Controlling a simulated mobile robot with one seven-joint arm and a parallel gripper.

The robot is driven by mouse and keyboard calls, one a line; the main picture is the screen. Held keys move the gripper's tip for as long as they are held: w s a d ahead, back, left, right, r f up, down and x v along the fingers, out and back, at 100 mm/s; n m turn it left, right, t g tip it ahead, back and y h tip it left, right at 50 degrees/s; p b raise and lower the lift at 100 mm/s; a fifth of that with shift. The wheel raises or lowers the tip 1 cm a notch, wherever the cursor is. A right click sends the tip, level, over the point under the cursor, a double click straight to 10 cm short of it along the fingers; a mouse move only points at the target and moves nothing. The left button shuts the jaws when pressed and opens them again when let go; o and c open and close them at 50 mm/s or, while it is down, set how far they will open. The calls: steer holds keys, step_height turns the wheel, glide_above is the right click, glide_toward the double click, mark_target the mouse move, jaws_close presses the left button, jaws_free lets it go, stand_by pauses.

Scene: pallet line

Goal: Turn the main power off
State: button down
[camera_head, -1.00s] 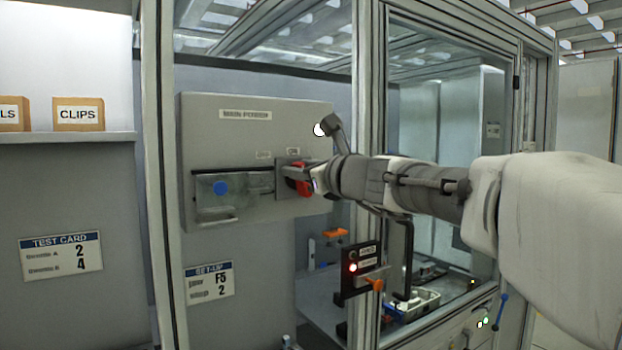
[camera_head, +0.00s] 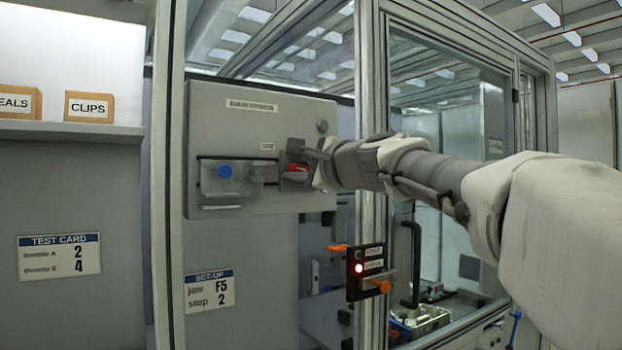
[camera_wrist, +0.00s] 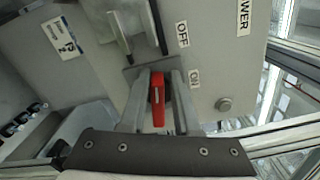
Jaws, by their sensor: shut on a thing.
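The grey main power box (camera_head: 240,107) is mounted behind the frame opening, its name plate near the top. My gripper (camera_head: 300,160) is at its right side, shut on the red switch handle (camera_head: 297,168). In the wrist view the red handle (camera_wrist: 158,98) lies between my two fingers (camera_wrist: 160,80). The OFF label (camera_wrist: 182,34) and the ON label (camera_wrist: 195,77) are beside it, and the handle lies nearer ON. My fingers partly hide the handle's base.
A frame post (camera_head: 370,100) stands close beside my arm. Below is a small black panel (camera_head: 366,270) with a red light and an orange knob. A glass door with a dark handle (camera_head: 411,260) is at the right. A shelf with a CLIPS box (camera_head: 90,107) is at the left.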

steer(key=n, duration=0.1)
steer(key=f+n+b, duration=0.1)
steer(key=n+b, duration=0.1)
steer(key=shift+w+d+f, duration=0.3)
steer(key=shift+f, duration=0.05)
steer(key=shift+n+b, duration=0.3)
steer(key=shift+n, duration=0.1)
steer(key=shift+d+r, duration=0.1)
steer(key=shift+r, duration=0.15)
steer(key=c, duration=0.8)
jaws_free()
steer(key=shift+w+d, duration=0.1)
steer(key=shift+d, duration=0.05)
steer(key=shift+s+a+r, duration=0.1)
steer(key=shift+s+a, duration=0.2)
steer(key=b+v, duration=0.1)
steer(key=v, duration=1.6)
steer(key=shift+s+d, duration=0.1)
